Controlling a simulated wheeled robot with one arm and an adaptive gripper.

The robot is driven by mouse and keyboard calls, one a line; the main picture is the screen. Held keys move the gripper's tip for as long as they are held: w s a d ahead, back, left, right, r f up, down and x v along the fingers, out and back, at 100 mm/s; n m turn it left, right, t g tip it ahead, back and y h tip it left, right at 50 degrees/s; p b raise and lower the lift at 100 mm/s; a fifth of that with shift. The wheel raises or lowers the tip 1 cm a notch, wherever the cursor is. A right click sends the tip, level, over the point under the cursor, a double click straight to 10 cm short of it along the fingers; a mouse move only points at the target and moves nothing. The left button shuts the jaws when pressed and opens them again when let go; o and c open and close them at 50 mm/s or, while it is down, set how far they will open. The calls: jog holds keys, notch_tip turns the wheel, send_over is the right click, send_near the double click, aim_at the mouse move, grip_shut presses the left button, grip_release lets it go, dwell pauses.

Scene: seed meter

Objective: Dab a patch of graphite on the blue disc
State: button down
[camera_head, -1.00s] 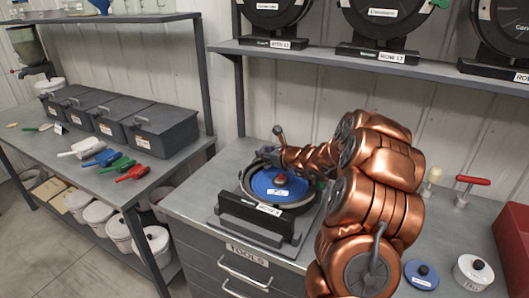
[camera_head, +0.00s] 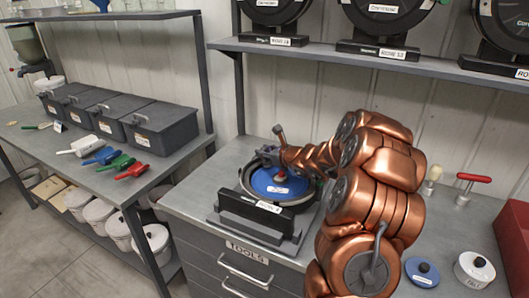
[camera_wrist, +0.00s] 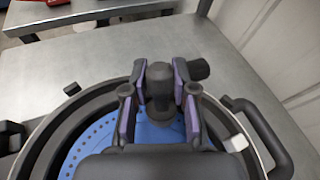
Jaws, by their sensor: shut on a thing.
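The blue disc (camera_head: 268,186) lies in a round dark housing on the bench, with a reddish hub at its middle and a white label. Part of it shows in the wrist view (camera_wrist: 88,147), with a row of small holes. My gripper (camera_head: 268,156) is at the far rim of the housing. In the wrist view my gripper (camera_wrist: 160,92) has its purple-lined fingers closed around a dark grey, round-ended piece (camera_wrist: 159,84), over the disc's edge. The fingers hide the piece's lower end, so I cannot tell whether it touches the disc.
A lever with a round knob (camera_head: 278,131) stands behind the housing. Scoops and grey bins (camera_head: 162,128) fill the left bench.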

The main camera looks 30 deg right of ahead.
jog(key=shift+f+b, duration=0.35)
jog(key=shift+s+d+r+p, duration=0.15)
jog(key=shift+s+d+p, duration=0.3)
jog(key=shift+s+d, duration=0.55)
jog(key=shift+s+d+p, duration=0.75)
jog(key=shift+s+d, duration=0.4)
jog(key=shift+d, duration=0.15)
jog(key=shift+s+d+p, duration=0.75)
jog(key=shift+s+d, duration=0.35)
jog(key=shift+d, duration=0.2)
jog(key=shift+w+a+b, duration=1.9)
jog(key=shift+w+a, duration=0.45)
jog(key=shift+a, duration=0.25)
jog(key=shift+w+a+b, duration=0.55)
jog(key=shift+w+a, duration=0.35)
jog(key=shift+a, duration=0.1)
jog(key=shift+s+d, duration=0.1)
jog(key=shift+d, duration=0.05)
